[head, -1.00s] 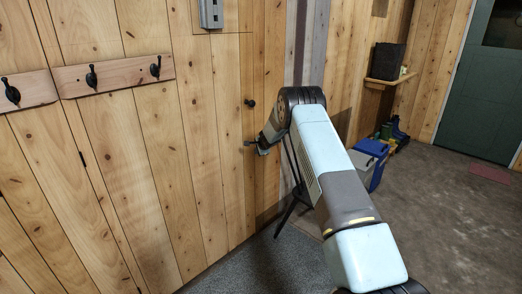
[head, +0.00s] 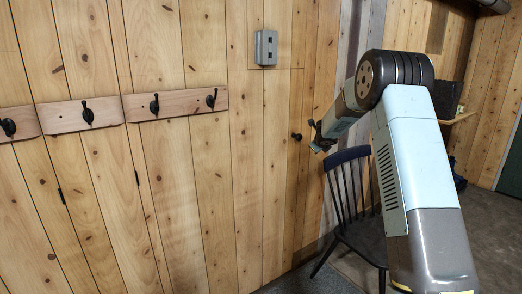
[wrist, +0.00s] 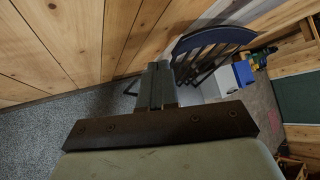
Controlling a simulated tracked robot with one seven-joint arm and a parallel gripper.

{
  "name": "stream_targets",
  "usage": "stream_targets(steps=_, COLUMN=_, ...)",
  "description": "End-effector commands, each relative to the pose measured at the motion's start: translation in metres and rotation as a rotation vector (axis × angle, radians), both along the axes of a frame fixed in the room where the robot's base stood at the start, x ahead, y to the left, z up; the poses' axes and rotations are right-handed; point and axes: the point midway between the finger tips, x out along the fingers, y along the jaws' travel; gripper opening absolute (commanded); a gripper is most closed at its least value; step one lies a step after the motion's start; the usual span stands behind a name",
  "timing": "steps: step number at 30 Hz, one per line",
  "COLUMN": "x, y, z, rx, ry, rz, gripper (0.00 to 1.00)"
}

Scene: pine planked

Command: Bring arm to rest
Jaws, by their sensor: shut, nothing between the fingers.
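My gripper (head: 319,137) shows small in the head view, at the end of my raised and bent arm, in front of the pine plank wall (head: 215,180). In the head view it appears just right of a dark round knob (head: 297,137) on the planks; I cannot tell the distance between them. In the wrist view my gripper (wrist: 158,84) has its fingers together, with nothing held. My arm's upper links fill the right of the head view and hide part of the room.
A dark spindle-back chair (head: 352,200) stands beyond my arm; its back also shows in the wrist view (wrist: 212,40). Black hooks (head: 87,112) on wooden rails and a grey box (head: 266,47) are on the wall. A blue-and-white cooler (wrist: 236,76) stands past the chair.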

Motion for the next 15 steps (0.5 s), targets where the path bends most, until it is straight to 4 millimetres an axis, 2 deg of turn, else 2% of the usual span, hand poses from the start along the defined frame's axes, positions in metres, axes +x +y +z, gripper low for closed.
stream_targets(steps=1, x=-0.012, y=-0.003, z=0.022, rx=0.064, ry=-0.018, rz=-0.069, gripper=0.0)
stream_targets(steps=6, x=-0.055, y=-0.014, z=0.074, rx=0.298, ry=-0.068, rz=-0.318, gripper=0.0)
stream_targets(steps=11, x=-0.102, y=-0.024, z=0.116, rx=0.525, ry=-0.119, rz=-0.547, gripper=0.0)
stream_targets(steps=15, x=-0.148, y=-0.031, z=0.146, rx=0.727, ry=-0.164, rz=-0.744, gripper=0.0)
